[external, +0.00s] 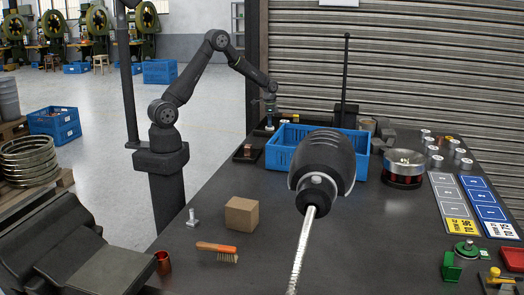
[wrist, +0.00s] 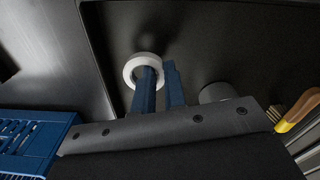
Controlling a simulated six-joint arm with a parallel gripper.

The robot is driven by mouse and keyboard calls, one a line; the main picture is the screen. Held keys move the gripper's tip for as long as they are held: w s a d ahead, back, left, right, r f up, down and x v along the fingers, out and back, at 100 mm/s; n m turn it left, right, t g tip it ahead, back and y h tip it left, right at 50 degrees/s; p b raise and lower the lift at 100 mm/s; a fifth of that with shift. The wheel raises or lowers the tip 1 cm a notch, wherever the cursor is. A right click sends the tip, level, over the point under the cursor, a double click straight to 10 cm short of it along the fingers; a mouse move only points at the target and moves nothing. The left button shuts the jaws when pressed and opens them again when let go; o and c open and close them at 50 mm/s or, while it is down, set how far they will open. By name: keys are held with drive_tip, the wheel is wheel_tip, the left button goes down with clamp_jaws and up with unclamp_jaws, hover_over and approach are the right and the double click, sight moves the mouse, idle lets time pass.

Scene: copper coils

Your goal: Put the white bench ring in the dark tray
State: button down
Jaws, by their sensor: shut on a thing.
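In the wrist view the white bench ring (wrist: 130,68) is at the two blue fingers of my gripper (wrist: 160,82). One finger passes through its hole and the other is outside, so my gripper is shut on the ring's wall. Behind them is the dark floor of what looks like the dark tray (wrist: 225,38), with a straight raised edge on the left. I cannot tell the ring's height above it. In the external view my gripper (external: 270,108) is at the table's far left end, over a dark tray (external: 259,132); the ring is too small to make out there.
A blue crate (external: 281,154) stands close to my gripper; its edge shows in the wrist view (wrist: 40,140). A grey round piece (wrist: 216,92) and an orange-handled brush (wrist: 298,108) are right of the fingers. Another small dark tray (external: 247,158) holds reddish-brown pieces.

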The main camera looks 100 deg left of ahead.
drive_tip(key=shift+f, duration=0.75)
drive_tip(key=shift+f, duration=0.1)
drive_tip(key=c, duration=1.5)
unclamp_jaws()
drive_tip(key=shift+f, duration=0.1)
wheel_tip(320, 180, up, 12)
drive_tip(key=shift+r, duration=0.2)
drive_tip(key=shift+f, duration=0.1)
wheel_tip(320, 180, down, 12)
drive_tip(key=shift+f, duration=0.25)
drive_tip(key=shift+r, duration=2.3)
